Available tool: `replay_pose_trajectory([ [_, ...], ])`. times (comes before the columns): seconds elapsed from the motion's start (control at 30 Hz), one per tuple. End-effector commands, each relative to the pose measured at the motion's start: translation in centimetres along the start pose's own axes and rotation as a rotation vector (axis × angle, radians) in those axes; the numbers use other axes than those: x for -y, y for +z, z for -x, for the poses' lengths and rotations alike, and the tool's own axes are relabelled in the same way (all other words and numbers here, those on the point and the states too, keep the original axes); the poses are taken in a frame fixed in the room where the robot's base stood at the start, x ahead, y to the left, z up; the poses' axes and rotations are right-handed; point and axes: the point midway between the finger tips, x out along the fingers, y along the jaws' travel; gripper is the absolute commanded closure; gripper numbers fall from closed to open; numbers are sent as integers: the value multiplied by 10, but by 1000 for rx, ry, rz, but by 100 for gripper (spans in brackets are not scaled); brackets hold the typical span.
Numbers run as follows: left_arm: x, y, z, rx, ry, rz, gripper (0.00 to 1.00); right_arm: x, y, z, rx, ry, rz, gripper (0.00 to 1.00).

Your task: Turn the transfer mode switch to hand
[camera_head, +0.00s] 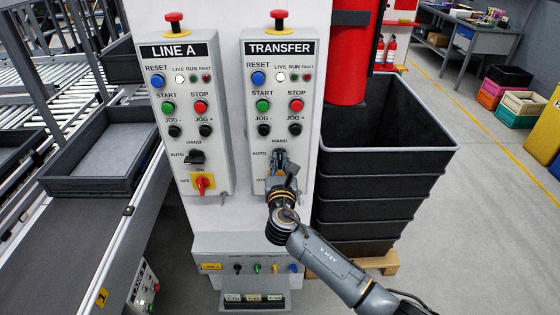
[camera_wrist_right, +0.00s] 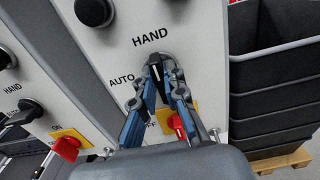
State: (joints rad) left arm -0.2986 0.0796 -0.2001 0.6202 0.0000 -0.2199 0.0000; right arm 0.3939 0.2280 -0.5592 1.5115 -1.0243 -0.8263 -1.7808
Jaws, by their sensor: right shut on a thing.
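The TRANSFER panel (camera_head: 314,50) is the right one of two grey control boxes. Its mode switch, a dark knob with HAND printed above it and AUTO to its left, is between my right fingertips. My right gripper (camera_head: 279,160) is shut on this knob, coming from below and in front. In the right wrist view the blue-grey fingers (camera_wrist_right: 160,75) close on either side of the knob. The knob is mostly hidden; what shows looks roughly upright, toward HAND, but its exact angle is hard to tell. My left gripper is not in view.
The red on/off switch (camera_wrist_right: 179,127) sits just below, partly behind my gripper. The LINE A panel (camera_head: 180,50) on the left has its own mode knob (camera_head: 194,157). Stacked black bins (camera_head: 385,190) stand close on the right. A conveyor with a tray (camera_head: 100,160) is at left.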

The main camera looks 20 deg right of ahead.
Motion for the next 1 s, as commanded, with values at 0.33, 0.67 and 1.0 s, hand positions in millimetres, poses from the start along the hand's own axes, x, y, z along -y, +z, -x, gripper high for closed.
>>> replay_pose_trajectory([
  [0.33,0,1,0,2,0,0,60,0,0,0,-1,0,-6,66],
  [0.67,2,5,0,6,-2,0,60,0,0,2,0,1,-5,66],
  [1.0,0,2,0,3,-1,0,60,0,-2,59,-3,3,-6,66],
])
